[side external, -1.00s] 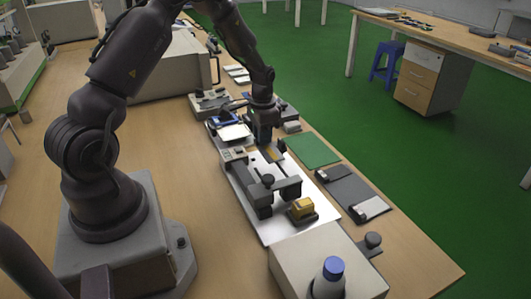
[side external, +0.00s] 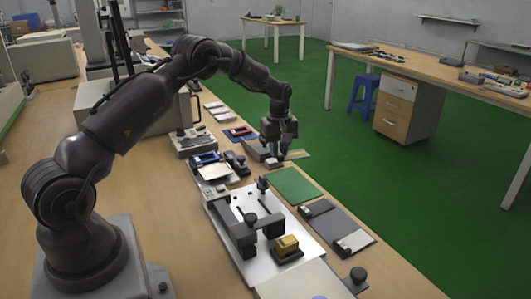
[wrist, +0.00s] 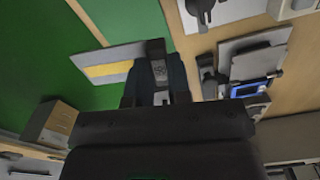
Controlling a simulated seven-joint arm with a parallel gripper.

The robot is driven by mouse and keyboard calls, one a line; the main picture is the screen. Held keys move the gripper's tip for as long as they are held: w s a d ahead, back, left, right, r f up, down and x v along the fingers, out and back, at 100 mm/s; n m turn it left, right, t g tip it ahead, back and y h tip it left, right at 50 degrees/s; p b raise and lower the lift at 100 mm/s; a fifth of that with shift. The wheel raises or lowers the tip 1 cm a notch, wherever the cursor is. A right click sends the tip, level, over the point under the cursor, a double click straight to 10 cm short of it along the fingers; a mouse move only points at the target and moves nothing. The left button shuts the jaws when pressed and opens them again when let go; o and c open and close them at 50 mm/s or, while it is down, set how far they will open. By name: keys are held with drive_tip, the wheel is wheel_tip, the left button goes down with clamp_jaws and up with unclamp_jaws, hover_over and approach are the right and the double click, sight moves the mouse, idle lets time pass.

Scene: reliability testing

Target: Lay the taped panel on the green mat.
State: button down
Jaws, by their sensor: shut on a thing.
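The taped panel (side external: 298,154) is a thin grey plate with a yellow strip; it also shows in the wrist view (wrist: 105,68). My gripper (side external: 281,153) is shut on one end of it, and the panel sticks out to the right, by the table's right edge. In the wrist view my fingers (wrist: 158,88) cover the gripped end. The green mat (side external: 293,186) lies flat and bare on the table, nearer the camera than my gripper. Part of it shows at the top of the wrist view (wrist: 128,18). The panel's exact height is unclear.
A white plate with a dark clamp fixture (side external: 240,233) and a yellow block (side external: 287,243) stands in front of the mat. A dark grey pad (side external: 334,229) lies on the mat's near right side. A blue-framed device (side external: 205,158) and other tools sit left of my gripper.

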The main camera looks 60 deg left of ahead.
drive_tip(key=shift+w+d+n, duration=0.15)
drive_tip(key=shift+w+n, duration=0.3)
drive_tip(key=shift+n, duration=0.25)
hover_over(281, 188)
drive_tip(key=shift+n, duration=0.3)
wheel_tip(281, 188, down, 6)
drive_tip(key=shift+w+r, duration=0.1)
drive_tip(key=shift+r, duration=0.15)
drive_tip(key=shift+f, duration=2.45)
drive_tip(key=shift+f, duration=0.2)
drive_tip(key=c, duration=1)
unclamp_jaws()
drive_tip(key=shift+r, duration=3)
